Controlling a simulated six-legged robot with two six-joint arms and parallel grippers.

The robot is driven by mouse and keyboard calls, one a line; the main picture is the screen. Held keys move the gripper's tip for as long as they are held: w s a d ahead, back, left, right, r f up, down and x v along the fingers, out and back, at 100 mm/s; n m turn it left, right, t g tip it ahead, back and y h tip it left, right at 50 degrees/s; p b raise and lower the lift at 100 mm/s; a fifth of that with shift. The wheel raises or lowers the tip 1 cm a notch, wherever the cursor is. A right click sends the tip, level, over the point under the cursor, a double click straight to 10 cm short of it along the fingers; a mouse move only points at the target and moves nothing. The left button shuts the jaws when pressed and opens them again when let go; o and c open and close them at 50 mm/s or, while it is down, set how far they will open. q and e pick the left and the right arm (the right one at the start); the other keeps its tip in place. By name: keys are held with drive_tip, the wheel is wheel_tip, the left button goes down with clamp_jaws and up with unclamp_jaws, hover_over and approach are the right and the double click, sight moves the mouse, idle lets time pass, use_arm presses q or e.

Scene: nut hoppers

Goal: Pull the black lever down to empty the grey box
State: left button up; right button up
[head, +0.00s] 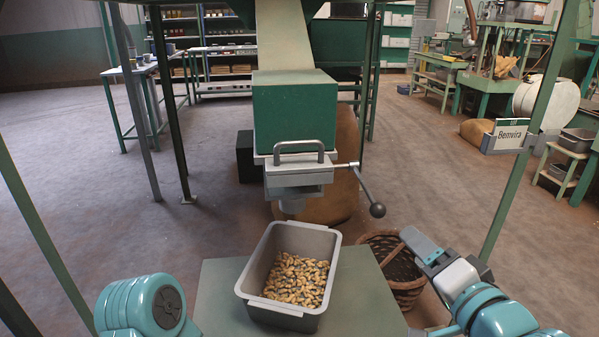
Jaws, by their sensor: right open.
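The black lever's ball knob (377,210) ends a thin metal rod. The rod slants down and right from a pivot on the grey chute box (292,178) under the green hopper (293,110). A grey metal bin (256,262) stands on the green table below the spout, with a layer of nuts (297,279) in it. My right gripper (428,254) is open and empty, below and right of the knob and apart from it. My left gripper is out of view; only a teal part of my left arm shows at the lower left.
A wicker basket (399,265) stands on the floor right of the green table (362,290), close to my right gripper. Green frame posts rise on both sides. A sack (338,190) is behind the spout. Open floor lies left and right.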

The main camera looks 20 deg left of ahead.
sight(378, 212)
drive_tip(key=shift+t, duration=0.7)
drive_tip(key=p+x, duration=0.1)
drive_tip(key=x, duration=0.4)
drive_tip(key=f+x, duration=0.1)
drive_tip(key=x, duration=0.5)
drive_tip(key=p+x, duration=0.1)
drive_tip(key=x, duration=0.4)
drive_tip(key=shift+w+a+f+p, duration=0.1)
drive_tip(key=shift+a+f+p, duration=0.25)
drive_tip(key=shift+a, duration=0.15)
clamp_jaws()
